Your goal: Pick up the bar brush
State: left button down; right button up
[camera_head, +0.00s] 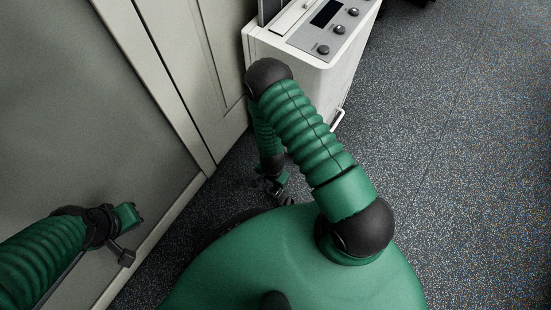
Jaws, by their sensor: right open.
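I see no bar brush in this view. My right gripper (281,191) is small and partly shadowed, low beside my body and below the white machine. It is open, and I see nothing between its fingers. My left gripper (128,235) is at the lower left, in front of the grey panel. Its fingers do not show clearly enough to tell whether they are open or shut.
A white machine (294,75) with knobs and a dark display stands at the top centre, close to my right arm. A pale door or panelled wall (75,90) fills the left. The speckled dark floor (455,150) on the right is clear.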

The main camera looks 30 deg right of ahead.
jog(key=f+b, duration=0.2)
jog(key=d+f+b, duration=0.1)
jog(key=f+b, duration=0.1)
jog(key=f, duration=0.1)
jog(key=shift+s+d+f+b, duration=0.1)
jog(key=shift+s+f+b, duration=0.1)
jog(key=shift+b, duration=0.1)
jog(key=shift+r, duration=0.2)
jog(key=shift+c, duration=0.3)
grip_shut()
